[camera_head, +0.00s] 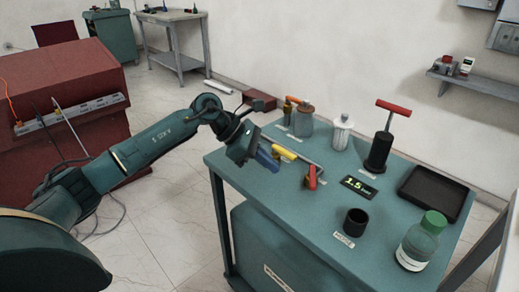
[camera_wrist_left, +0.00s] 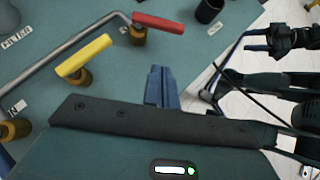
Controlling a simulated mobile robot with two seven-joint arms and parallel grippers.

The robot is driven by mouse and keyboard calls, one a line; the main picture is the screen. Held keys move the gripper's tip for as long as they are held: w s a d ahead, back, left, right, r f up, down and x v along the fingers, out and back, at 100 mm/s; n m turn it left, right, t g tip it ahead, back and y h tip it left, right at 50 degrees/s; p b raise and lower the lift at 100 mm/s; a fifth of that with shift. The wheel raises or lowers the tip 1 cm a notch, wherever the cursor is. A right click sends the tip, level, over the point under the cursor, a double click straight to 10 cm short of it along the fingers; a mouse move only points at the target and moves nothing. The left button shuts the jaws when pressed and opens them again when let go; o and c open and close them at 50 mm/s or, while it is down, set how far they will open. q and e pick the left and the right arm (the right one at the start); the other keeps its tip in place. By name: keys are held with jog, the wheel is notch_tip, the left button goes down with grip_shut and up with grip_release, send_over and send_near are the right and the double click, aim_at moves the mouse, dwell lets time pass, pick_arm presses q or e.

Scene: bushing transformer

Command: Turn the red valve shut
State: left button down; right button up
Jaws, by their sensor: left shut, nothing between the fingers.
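My left gripper (camera_head: 267,160) is shut and empty by the table's left edge, close to the yellow valve. Its blue fingers (camera_wrist_left: 160,88) are apart from the red handle.
On the table (camera_head: 300,217) stand a black cup (camera_head: 355,222), a green-capped bottle (camera_head: 418,242), a red-handled pump (camera_head: 382,145), a black tray (camera_head: 403,190) and a display reading 1.5 (camera_head: 359,187). A grey pipe (camera_wrist_left: 68,46) runs past the valves.

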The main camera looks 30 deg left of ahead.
aim_at(312, 178)
pick_arm(q)
jog(key=x, duration=0.4)
jog(key=shift+r, duration=0.15)
jog(key=shift+w+d+p, duration=0.2)
jog(key=shift+d+p, duration=0.1)
jog(key=shift+d, duration=0.3)
jog(key=shift+w+d+p, duration=0.25)
jog(key=shift+d+p, duration=0.05)
jog(key=shift+d, duration=0.3)
jog(key=shift+w+d, duration=0.25)
jog(key=shift+d, duration=0.4)
pick_arm(e)
jog(key=shift+r+n, duration=0.3)
jog(key=shift+r, duration=0.25)
pick_arm(q)
jog(key=shift+d, duration=0.15)
pick_arm(e)
jog(key=shift+w+a, duration=0.1)
jog(key=shift+a, duration=0.05)
